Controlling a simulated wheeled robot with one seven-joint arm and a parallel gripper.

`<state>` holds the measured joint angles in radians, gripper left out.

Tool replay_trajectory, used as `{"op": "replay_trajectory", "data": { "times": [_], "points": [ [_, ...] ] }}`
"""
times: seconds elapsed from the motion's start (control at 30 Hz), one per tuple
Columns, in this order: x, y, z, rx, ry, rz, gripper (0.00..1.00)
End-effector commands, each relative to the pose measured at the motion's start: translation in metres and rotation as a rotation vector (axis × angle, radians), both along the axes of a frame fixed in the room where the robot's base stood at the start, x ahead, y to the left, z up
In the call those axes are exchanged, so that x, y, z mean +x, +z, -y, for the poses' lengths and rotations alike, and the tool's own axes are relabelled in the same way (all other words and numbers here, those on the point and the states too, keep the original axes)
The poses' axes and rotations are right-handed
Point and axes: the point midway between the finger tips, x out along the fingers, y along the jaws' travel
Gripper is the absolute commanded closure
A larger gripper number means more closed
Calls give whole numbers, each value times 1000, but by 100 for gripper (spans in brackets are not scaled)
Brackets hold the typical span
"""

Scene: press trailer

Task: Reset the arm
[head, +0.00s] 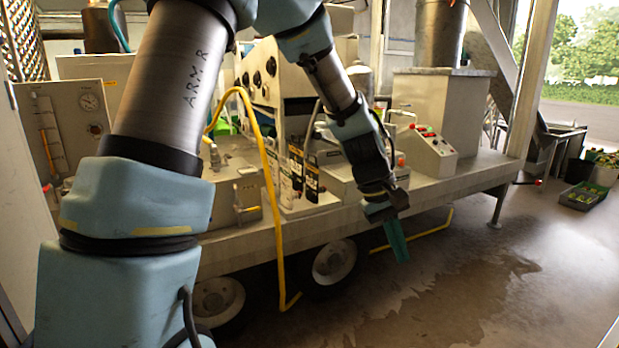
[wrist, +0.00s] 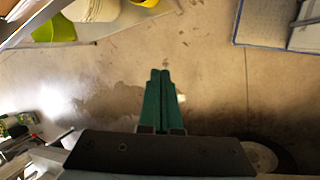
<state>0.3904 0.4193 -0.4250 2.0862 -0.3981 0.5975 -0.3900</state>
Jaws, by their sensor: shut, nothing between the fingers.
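My arm reaches up from the lower left of the head view, bends at the top and comes down in front of the trailer. My gripper (head: 402,258) hangs beyond the trailer's front edge, above the wet concrete floor. Its green fingers point down and are together, with nothing between them. In the wrist view the gripper (wrist: 160,74) shows both green fingers side by side over the floor.
The trailer (head: 470,177) carries a control box (head: 428,150) with buttons and other machinery. A yellow hose (head: 277,220) hangs down its front. Open floor (head: 480,290) lies at front right.

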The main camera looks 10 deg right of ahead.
Motion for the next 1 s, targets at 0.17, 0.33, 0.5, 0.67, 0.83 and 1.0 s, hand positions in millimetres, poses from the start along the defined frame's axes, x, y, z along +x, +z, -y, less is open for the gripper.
{"op": "replay_trajectory", "data": {
  "times": [0.17, 0.33, 0.5, 0.67, 0.83, 1.0],
  "points": [
    [43, -12, -127, 120, 9, 170, 100],
    [47, -15, -242, 234, 6, 277, 100],
    [29, -17, -316, 308, -5, 326, 100],
    [19, -18, -341, 333, -11, 340, 100],
    [19, -18, -341, 333, -11, 340, 100],
    [19, -18, -341, 333, -11, 340, 100]
  ]
}}
